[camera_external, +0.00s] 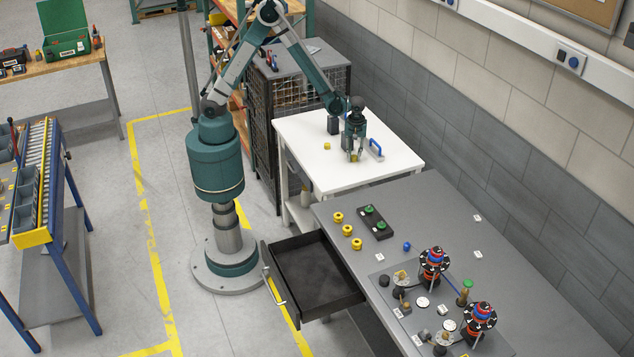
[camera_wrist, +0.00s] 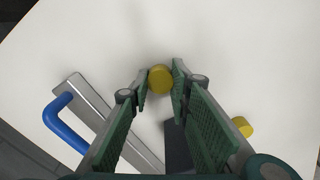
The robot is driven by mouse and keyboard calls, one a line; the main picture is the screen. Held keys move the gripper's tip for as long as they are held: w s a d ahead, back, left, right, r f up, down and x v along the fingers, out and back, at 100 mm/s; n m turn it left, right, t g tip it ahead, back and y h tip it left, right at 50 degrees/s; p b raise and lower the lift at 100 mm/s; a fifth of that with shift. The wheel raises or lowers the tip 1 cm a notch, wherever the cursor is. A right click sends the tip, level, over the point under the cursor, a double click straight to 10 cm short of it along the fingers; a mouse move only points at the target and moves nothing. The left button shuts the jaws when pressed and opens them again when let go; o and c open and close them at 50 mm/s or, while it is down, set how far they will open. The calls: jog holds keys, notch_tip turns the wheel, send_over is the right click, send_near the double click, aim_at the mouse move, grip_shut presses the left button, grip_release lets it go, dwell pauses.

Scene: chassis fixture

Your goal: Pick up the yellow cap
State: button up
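A round yellow cap (camera_wrist: 160,79) is between my fingertips in the wrist view, with a finger pad close against each side. My gripper (camera_wrist: 161,82) is shut on it, low over the white table. In the external view my gripper (camera_external: 355,157) points down, and the cap shows as a small patch of yellow between its fingers. A second yellow cap (camera_external: 327,146) stands on the white table to the left; it also shows at the lower right of the wrist view (camera_wrist: 243,127). I cannot tell whether the held cap touches the table.
On the white table (camera_external: 300,135), a blue handle (camera_external: 376,149) stands right of my gripper and a dark block (camera_external: 333,125) stands behind it. The grey bench (camera_external: 440,215) in front carries several yellow pieces, green-topped parts and a fixture. Its drawer (camera_external: 315,272) is open.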

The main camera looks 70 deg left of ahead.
aim_at(354, 156)
jog(key=shift+r, duration=0.1)
notch_tip(354, 156, up, 10)
dwell(0.9)
